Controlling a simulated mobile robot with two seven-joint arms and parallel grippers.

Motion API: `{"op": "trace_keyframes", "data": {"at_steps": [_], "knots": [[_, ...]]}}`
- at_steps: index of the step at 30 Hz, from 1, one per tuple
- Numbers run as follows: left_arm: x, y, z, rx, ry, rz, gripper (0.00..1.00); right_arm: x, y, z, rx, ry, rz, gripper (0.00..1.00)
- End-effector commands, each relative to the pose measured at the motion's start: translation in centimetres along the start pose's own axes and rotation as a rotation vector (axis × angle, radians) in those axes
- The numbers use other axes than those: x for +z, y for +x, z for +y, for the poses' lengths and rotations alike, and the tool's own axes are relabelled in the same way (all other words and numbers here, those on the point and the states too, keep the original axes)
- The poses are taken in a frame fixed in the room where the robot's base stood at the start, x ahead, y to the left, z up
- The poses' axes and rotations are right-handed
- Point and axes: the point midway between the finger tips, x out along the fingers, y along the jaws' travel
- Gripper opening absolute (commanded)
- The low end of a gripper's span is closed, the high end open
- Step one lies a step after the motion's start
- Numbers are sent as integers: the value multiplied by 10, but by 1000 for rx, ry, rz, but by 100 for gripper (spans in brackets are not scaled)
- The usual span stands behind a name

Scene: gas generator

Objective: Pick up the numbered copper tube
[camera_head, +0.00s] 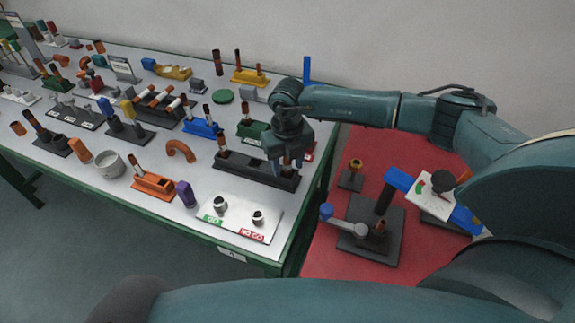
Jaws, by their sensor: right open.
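Several copper tubes stand in coloured holders on the grey table; numbers on them are too small to read, so I cannot tell which is the numbered one. One copper tube (222,143) stands at the left end of a long black holder (255,169). Others stand in a blue holder (203,128), a green holder (253,130) and an orange holder (152,185). My right gripper (288,164) points down over the right part of the black holder, open. It hides part of the holder and whatever is between its fingers. My left gripper is out of view.
A white GO / NO GO plate (236,220) with two metal rings lies at the table's front right corner. A purple block (186,193) and a copper bend (181,150) are nearby. A red surface (330,255) at right bears a black stand (370,240) with a blue-handled tool.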

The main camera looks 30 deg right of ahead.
Motion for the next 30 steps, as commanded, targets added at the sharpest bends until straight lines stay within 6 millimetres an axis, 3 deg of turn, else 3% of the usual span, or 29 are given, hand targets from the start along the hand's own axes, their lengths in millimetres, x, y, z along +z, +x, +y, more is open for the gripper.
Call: {"op": "trace_keyframes", "data": {"at_steps": [5, 20, 30], "knots": [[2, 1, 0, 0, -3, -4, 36, 0, 0, 0, 0, 0, 0, 44], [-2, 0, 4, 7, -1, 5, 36, 0, 0, 0, 0, 0, -1, 3], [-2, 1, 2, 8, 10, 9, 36, 1, -10, 0, 2, 0, -4, 3]]}}
